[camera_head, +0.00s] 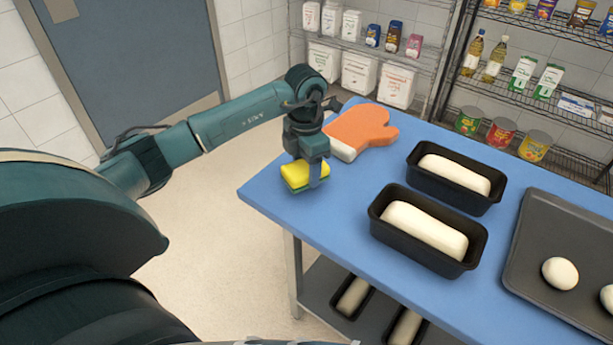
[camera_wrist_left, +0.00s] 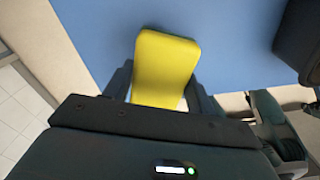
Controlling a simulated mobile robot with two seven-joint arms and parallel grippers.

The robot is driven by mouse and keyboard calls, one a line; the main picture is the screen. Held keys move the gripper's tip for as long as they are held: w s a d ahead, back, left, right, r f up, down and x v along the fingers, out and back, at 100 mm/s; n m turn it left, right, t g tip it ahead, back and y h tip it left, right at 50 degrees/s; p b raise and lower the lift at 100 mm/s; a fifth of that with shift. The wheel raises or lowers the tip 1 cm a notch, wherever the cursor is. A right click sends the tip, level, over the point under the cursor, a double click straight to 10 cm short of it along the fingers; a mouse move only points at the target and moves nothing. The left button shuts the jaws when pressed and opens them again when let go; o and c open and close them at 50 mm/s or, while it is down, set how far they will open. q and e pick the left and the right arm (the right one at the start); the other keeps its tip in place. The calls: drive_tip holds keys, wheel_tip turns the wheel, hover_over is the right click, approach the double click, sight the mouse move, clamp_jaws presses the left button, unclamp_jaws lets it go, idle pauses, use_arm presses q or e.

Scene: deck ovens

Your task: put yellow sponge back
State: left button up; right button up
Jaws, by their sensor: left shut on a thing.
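The yellow sponge (camera_head: 296,177) with a green underside is at the left corner of the blue table (camera_head: 270,200) in the head view. My left gripper (camera_head: 312,172) comes down from above and is shut on the sponge. In the left wrist view the sponge (camera_wrist_left: 165,65) sits between the two fingers of the left gripper (camera_wrist_left: 160,88), with the blue tabletop beyond it. I cannot tell whether the sponge touches the table. My right gripper is in neither view.
An orange oven mitt (camera_head: 362,127) lies just behind the gripper. Two black loaf pans (camera_head: 379,213) (camera_head: 411,160) with dough stand to the right. A dark tray (camera_head: 530,245) with dough balls is at the far right. Wire shelves with goods stand behind.

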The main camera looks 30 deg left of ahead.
sight(306, 176)
use_arm(q)
wheel_tip(306, 176, down, 3)
drive_tip(key=shift+f, duration=0.4)
drive_tip(key=o, duration=0.9)
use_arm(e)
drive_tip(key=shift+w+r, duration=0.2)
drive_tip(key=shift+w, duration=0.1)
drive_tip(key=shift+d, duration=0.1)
use_arm(q)
wheel_tip(306, 176, up, 11)
drive_tip(key=shift+w+f+b, duration=0.1)
drive_tip(key=shift+b, duration=0.4)
drive_tip(key=shift+r, duration=0.65)
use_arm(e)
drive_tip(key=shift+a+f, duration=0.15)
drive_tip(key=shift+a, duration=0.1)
